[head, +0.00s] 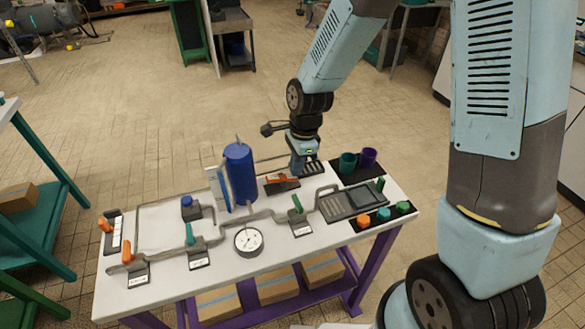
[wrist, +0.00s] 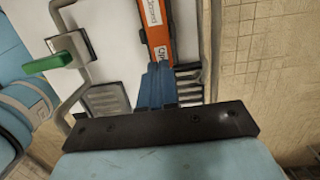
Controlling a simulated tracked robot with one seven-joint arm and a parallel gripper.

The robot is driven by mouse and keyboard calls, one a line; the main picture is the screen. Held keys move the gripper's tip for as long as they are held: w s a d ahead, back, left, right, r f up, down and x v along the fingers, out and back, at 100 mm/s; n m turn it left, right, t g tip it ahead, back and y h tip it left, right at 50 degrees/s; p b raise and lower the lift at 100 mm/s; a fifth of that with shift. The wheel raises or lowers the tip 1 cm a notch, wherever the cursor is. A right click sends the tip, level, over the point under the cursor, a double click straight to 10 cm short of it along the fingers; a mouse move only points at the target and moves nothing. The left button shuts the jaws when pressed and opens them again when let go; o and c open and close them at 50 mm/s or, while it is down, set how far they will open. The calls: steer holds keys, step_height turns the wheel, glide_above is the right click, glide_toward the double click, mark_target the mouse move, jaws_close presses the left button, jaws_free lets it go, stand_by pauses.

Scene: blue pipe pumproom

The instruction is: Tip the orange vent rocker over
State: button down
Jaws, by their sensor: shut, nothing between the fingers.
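The orange vent rocker (head: 282,183) lies on its dark base toward the back edge of the white table, right of the blue cylinder. It also shows in the wrist view (wrist: 158,32) as an orange bar with lettering, running up from the fingertips. My gripper (head: 298,172) points down just right of the rocker. In the wrist view my gripper (wrist: 157,68) has its blue fingers together with nothing between them. The fingertips overlap the rocker's near end in that view. I cannot tell whether they touch it, and they hide part of that end.
The blue cylinder (head: 240,175) stands left of the rocker. A green-handled valve (head: 297,204) on the grey pipe is in front of it. Teal and purple cups (head: 368,157) stand at the right.

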steer(key=shift+r, duration=0.3)
steer(key=w+d+r, duration=0.1)
steer(key=d+r, duration=0.1)
steer(key=r, duration=0.4)
steer(key=d+r, duration=0.1)
steer(key=r, duration=0.6)
steer(key=shift+w+d+r, duration=0.15)
steer(key=shift+w+d, duration=0.2)
